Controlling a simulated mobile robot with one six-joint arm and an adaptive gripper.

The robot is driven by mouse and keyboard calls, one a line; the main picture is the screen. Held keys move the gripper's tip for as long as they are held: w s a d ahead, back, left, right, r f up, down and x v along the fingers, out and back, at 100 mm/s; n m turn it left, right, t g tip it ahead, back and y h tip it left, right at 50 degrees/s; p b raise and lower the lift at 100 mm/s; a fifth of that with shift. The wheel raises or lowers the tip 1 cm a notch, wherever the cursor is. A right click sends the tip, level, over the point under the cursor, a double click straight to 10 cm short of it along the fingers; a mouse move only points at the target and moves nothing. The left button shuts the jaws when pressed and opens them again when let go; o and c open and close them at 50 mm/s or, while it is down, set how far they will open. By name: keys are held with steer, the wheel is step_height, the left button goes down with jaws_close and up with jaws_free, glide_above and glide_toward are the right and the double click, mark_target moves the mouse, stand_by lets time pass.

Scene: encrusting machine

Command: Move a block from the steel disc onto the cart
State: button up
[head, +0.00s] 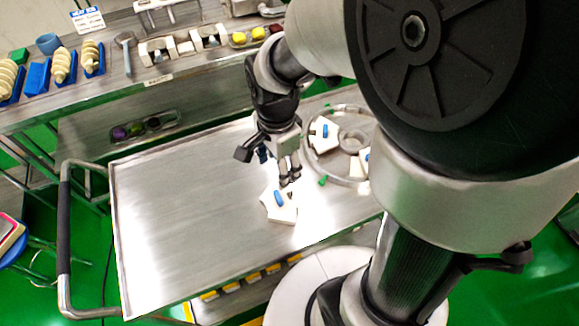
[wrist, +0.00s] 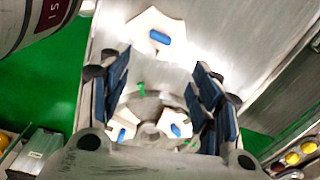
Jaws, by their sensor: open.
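A white angular block with a blue grip (head: 280,207) lies on the bare steel top of the cart (head: 180,215), near its right part. It also shows at the top of the wrist view (wrist: 156,30). The steel disc (head: 352,139) is to the right, with a white block (head: 323,135) on its left side. Another block (head: 366,160) on the disc is partly hidden by my arm. Both disc blocks show in the wrist view, left (wrist: 121,126) and right (wrist: 178,129). My gripper (head: 287,180) is open and empty, just above the block on the cart, apart from it.
A steel bench behind the cart holds blue trays of shaped pieces (head: 62,65), a blue cup (head: 48,43) and yellow pieces (head: 248,35). A lower tray holds dark round items (head: 145,127). The cart's handle (head: 64,220) is at left. The cart's left and middle are clear.

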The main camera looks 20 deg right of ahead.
steer(key=s+r+n+t, duration=0.4)
steer(key=s+r+n, duration=0.8)
steer(key=n, duration=0.3)
steer(key=shift+s+r+n, duration=0.25)
steer(key=shift+r+n, duration=0.15)
steer(key=shift+r, duration=0.05)
